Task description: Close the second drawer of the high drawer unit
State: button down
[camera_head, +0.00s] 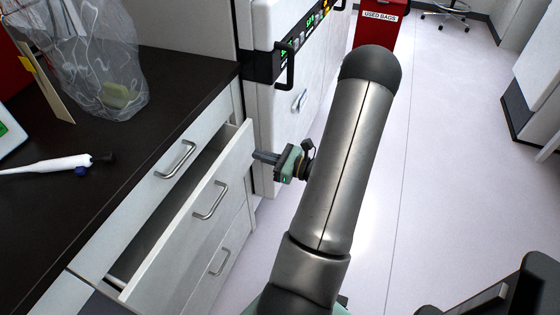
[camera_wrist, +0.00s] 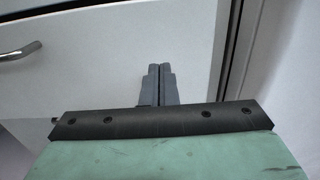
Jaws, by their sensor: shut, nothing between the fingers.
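The high drawer unit (camera_head: 150,206) has white fronts and bar handles under a dark worktop. Its second drawer (camera_head: 174,241) is pulled partly out, with a dark gap behind its front. The drawer's handle (camera_head: 211,201) faces right. My gripper (camera_head: 259,156) is shut and empty, near the far end of the open drawer's front. In the wrist view the shut fingers (camera_wrist: 158,72) point at the white drawer front (camera_wrist: 95,62), right of its handle (camera_wrist: 22,51). I cannot tell whether the fingertips touch it. The top drawer (camera_head: 165,168) is shut.
A white cabinet (camera_head: 268,120) with a lit control panel stands just beyond the drawer unit. A clear plastic bag (camera_head: 100,60) and a white pipette-like tool (camera_head: 45,166) lie on the worktop. A red bin (camera_head: 379,25) stands at the back.

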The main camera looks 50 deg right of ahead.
aim_at(235, 148)
jog(key=shift+x, duration=1.4)
jog(key=x, duration=0.6)
jog(key=shift+w, duration=0.1)
jog(key=shift+w+a+r, duration=0.1)
jog(key=shift+w+a, duration=0.1)
jog(key=shift+w, duration=0.1)
